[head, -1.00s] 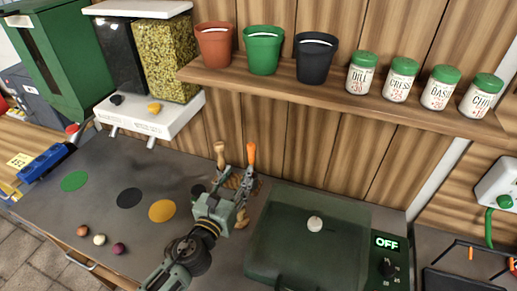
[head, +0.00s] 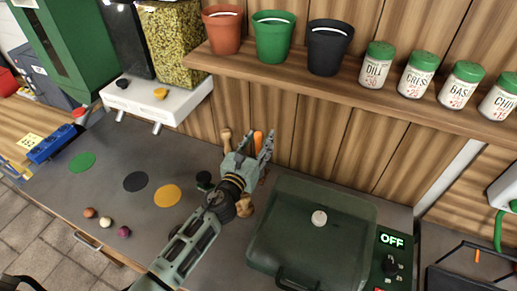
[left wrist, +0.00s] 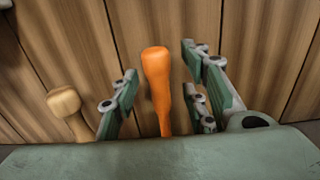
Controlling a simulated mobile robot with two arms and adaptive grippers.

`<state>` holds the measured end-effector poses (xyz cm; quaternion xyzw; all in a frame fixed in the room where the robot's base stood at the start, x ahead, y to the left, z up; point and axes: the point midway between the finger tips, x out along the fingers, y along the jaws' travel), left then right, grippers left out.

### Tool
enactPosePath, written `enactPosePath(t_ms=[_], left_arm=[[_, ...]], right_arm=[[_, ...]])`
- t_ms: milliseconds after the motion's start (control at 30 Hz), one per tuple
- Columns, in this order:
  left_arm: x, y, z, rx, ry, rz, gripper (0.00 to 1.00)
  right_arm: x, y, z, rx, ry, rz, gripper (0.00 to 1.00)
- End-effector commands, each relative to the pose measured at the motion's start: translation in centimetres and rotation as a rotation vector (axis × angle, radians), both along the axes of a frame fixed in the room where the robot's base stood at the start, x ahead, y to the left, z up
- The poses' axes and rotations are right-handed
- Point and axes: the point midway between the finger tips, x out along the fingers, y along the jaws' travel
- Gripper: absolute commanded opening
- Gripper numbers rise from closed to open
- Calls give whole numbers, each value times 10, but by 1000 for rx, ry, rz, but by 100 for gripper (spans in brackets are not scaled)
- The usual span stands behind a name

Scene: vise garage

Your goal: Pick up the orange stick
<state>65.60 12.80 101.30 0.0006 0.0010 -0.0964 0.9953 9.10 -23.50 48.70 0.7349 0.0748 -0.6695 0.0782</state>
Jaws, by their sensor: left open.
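The orange stick (left wrist: 157,85) stands upright against the wooden wall in the left wrist view, thick at its top and narrower below. In the head view only its top (head: 257,139) shows, partly hidden by my gripper. My left gripper (head: 250,145) is open, and it also shows in the left wrist view (left wrist: 160,95) with one finger on each side of the stick. I cannot tell whether the fingers touch it. My right gripper is not in view.
A tan wooden stick (left wrist: 66,104) stands left of my gripper. A green-lidded box (head: 312,235) stands to the right. Above runs a shelf (head: 290,82) with pots and jars. Coloured discs, such as a yellow one (head: 167,195), lie on the counter to the left.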

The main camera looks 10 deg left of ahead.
Motion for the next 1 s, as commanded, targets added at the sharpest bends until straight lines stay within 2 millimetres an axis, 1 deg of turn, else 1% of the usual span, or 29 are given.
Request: enactPosePath(t_ms=[67, 167, 500, 633, 900, 1000], left_arm=[[0, 0, 0, 0, 0, 0, 42], [0, 0, 0, 0, 0, 0, 42], [0, 0, 0, -1, 0, 0, 12], [0, 0, 0, -1, 0, 0, 0], [0, 0, 1, -1, -1, 0, 0], [0, 0, 7, 0, -2, 0, 0]], right_arm=[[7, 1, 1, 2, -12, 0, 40], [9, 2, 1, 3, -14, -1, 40], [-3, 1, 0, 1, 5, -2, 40], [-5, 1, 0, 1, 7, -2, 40], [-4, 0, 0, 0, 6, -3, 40], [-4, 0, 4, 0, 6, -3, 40]])
